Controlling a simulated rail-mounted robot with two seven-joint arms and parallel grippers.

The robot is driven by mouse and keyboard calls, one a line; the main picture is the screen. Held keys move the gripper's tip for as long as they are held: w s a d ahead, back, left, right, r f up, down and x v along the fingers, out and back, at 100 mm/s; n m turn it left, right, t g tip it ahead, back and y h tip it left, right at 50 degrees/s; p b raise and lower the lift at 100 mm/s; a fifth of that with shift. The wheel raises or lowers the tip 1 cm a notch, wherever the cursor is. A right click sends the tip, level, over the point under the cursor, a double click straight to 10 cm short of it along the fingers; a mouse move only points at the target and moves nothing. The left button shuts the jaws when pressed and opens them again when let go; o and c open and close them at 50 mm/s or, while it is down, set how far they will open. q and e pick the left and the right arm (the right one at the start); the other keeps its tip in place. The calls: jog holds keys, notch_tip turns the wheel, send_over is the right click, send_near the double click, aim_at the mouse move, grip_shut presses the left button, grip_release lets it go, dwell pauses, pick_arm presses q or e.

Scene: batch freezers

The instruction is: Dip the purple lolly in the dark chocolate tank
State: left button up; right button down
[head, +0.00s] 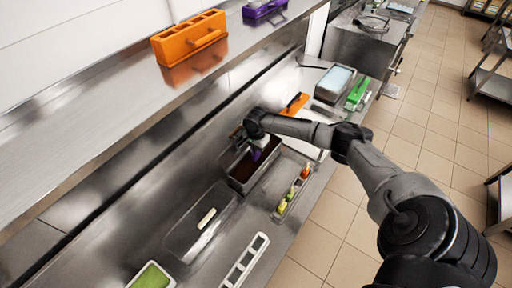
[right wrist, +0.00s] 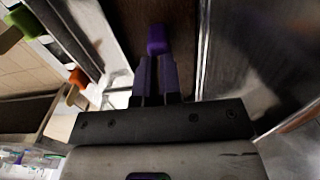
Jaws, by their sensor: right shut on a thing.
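My right gripper (head: 251,141) is shut on the purple lolly (head: 256,154) over an open steel tank (head: 232,180) with dark brown contents. In the right wrist view the lolly (right wrist: 157,40) shows as a purple block just beyond the fingertips (right wrist: 157,62), against the dark brown tank interior (right wrist: 184,22). The lolly points down into the tank opening. I cannot tell whether it touches the chocolate. My left gripper is not in view.
A tray (head: 281,212) of colored lollies lies right of the tank. A lidded tank (head: 185,238) is nearer, beside a white mould (head: 245,262) and a green-filled tub (head: 152,277). An orange mould (head: 190,38) stands on the shelf. A green mould (head: 357,92) lies farther back.

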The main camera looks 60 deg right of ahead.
jog(key=shift+f+b, duration=0.3)
jog(key=shift+f, duration=1.25)
jog(key=shift+p, duration=0.4)
dwell(0.4)
dwell(0.6)
jog(key=shift+r, duration=0.15)
